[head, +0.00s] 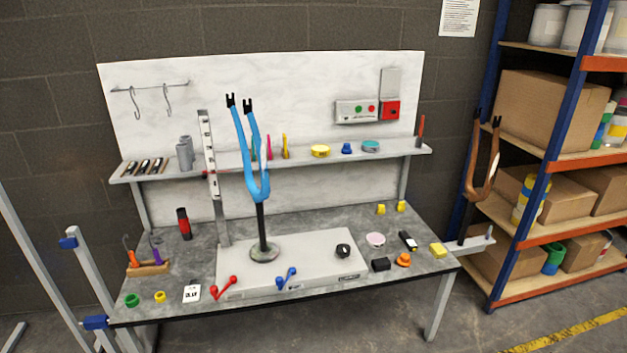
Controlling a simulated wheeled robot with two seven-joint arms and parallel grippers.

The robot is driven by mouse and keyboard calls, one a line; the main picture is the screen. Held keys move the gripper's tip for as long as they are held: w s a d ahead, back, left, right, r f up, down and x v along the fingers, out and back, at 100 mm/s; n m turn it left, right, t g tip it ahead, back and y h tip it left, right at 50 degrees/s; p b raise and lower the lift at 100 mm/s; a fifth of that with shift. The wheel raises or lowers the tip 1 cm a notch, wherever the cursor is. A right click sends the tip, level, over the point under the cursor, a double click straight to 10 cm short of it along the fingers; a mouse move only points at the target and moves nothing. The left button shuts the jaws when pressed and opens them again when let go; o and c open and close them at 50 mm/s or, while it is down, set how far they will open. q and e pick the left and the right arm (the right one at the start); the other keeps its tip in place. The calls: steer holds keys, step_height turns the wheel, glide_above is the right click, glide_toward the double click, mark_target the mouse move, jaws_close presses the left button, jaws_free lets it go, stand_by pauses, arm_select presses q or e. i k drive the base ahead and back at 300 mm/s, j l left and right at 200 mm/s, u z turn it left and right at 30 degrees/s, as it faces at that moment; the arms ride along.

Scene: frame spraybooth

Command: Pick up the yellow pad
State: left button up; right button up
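A yellow pad (438,250), small and block-shaped, lies on the grey workbench top (340,215) near its right front corner. It is in plain view with nothing on top of it. An orange round piece (403,260) lies just left of it, and a small dark device (408,240) lies to its upper left. Neither of my grippers shows in the head view.
A blue fork (262,185) stands upright on a round base mid-bench. Two small yellow pieces (381,209) stand behind the pad. A black block (381,264) lies left of the orange piece. A brown fork (483,175) stands beyond the bench's right end, near loaded shelves (550,150).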

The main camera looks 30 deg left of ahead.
mark_target(438, 251)
steer(key=i+l+u, duration=0.1)
steer(key=i+l, duration=0.15)
steer(key=i, duration=0.2)
steer(key=i+l+u, duration=0.1)
steer(key=i+l, duration=0.25)
steer(key=i, duration=0.05)
